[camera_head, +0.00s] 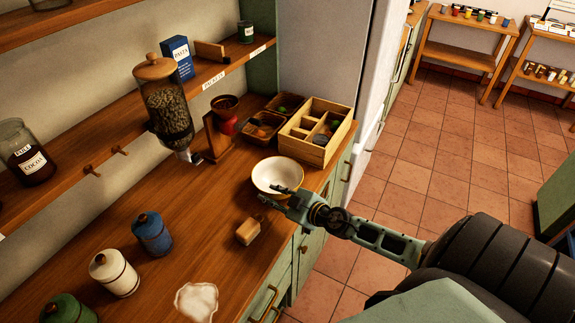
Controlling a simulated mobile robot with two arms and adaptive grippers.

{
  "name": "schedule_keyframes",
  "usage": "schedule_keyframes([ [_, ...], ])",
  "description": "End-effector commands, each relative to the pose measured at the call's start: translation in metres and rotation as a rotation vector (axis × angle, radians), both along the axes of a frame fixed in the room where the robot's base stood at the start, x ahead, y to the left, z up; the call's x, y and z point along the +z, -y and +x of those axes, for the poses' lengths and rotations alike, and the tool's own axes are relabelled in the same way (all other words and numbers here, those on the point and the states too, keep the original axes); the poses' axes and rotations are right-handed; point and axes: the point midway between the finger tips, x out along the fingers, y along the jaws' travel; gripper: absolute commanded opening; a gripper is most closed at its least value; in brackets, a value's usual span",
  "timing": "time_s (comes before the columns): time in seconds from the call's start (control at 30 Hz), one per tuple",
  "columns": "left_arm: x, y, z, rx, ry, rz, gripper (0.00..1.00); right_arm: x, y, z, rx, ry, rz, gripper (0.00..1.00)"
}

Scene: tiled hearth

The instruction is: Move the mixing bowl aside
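The mixing bowl (264,176), cream inside with a yellowish-brown outer wall, stands upright on the wooden counter. It is left of the wall-side edge of the fridge and near the counter's front edge. My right gripper (268,193) reaches in from the right, at the bowl's near rim. Its two fingers are spread apart, one over the bowl's inside and the other at the outer near side. Whether either finger touches the rim cannot be told. The gripper hides part of the near rim. My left gripper is not in view.
A wooden block (248,232) lies just in front of the bowl. A whitish spill or cloth (196,301) lies nearer. The counter left of the bowl is clear.

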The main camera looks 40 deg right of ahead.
Motion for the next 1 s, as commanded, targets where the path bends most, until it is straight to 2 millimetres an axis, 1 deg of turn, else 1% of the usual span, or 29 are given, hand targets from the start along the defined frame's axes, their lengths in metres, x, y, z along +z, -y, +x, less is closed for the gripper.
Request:
schedule_keyframes([
  [0.03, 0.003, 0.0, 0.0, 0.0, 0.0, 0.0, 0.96, 0.004, 0.001, -0.013, 0.003, -0.005, -0.002, 0.23],
  [0.2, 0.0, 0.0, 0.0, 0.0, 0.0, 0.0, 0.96, 0.012, 0.006, -0.042, 0.003, -0.004, -0.002, 0.23],
  [0.4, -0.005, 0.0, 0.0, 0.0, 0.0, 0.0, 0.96, 0.019, 0.01, -0.061, 0.001, -0.002, -0.001, 0.23],
  [0.6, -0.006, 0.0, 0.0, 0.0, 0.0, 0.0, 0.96, 0.023, 0.011, -0.066, 0.001, 0.0, -0.001, 0.23],
  [1.0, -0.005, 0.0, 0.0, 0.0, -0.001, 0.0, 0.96, 0.023, 0.011, -0.065, 0.001, 0.0, -0.001, 0.23],
])
